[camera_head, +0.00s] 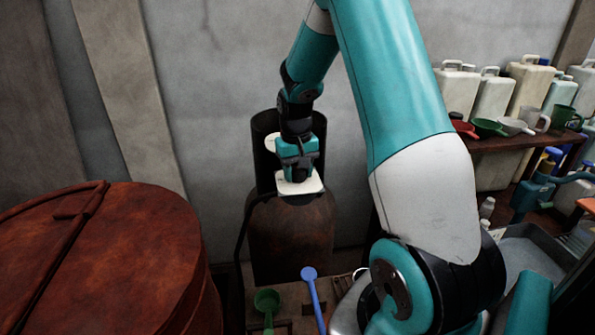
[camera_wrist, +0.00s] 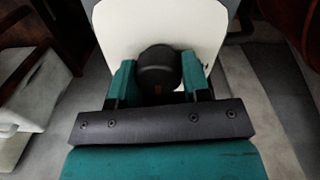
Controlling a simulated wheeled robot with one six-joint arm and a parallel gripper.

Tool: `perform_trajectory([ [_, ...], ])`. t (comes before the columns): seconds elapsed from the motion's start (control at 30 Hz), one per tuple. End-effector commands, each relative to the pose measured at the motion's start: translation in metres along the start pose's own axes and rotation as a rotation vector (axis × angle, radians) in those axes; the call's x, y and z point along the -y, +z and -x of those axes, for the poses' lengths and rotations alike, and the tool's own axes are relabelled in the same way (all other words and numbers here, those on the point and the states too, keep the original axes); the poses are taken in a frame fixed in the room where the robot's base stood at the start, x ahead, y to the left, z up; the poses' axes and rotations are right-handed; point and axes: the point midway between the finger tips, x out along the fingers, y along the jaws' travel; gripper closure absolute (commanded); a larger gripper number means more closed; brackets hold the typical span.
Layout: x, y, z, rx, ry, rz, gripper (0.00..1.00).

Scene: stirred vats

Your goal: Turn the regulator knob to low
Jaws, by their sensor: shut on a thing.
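The regulator knob (camera_wrist: 160,66) is a round black knob in front of a white plate (camera_wrist: 111,32) in the wrist view. The green fingers of my gripper (camera_wrist: 155,78) stand on both sides of the knob and are shut on it. In the head view my gripper (camera_head: 297,166) points down over the top of a rusty brown gas cylinder (camera_head: 290,240). The white plate (camera_head: 312,186) shows beneath it, and my gripper hides the knob there. A dark open collar (camera_head: 264,130) stands around the cylinder's top. I cannot read any low mark or the knob's setting.
A large red-brown vat with a lid (camera_head: 110,245) stands at the left. A green ladle (camera_head: 267,300) and a blue ladle (camera_head: 313,295) are in front of the cylinder. At the right, a shelf (camera_head: 505,143) holds mugs and ladles, with white canisters (camera_head: 492,97) behind.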

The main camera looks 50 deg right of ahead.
Motion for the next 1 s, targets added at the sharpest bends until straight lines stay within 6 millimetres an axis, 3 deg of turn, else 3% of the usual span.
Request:
perform_trajectory([
  [0.23, 0.0, 0.0, 0.001, 0.0, 0.0, -0.001, 0.8],
  [0.27, 0.0, 0.0, 0.001, 0.0, 0.0, -0.001, 0.5],
  [0.33, 0.0, 0.0, 0.001, 0.0, 0.0, -0.001, 0.33],
  [0.37, 0.0, 0.0, 0.001, 0.0, 0.0, -0.001, 0.31],
  [0.73, 0.0, -0.001, 0.007, -0.002, 0.0, 0.0, 0.31],
  [0.87, 0.0, -0.001, 0.028, -0.007, 0.0, 0.0, 0.31],
  [1.0, 0.0, -0.001, 0.062, -0.009, 0.0, 0.0, 0.31],
])
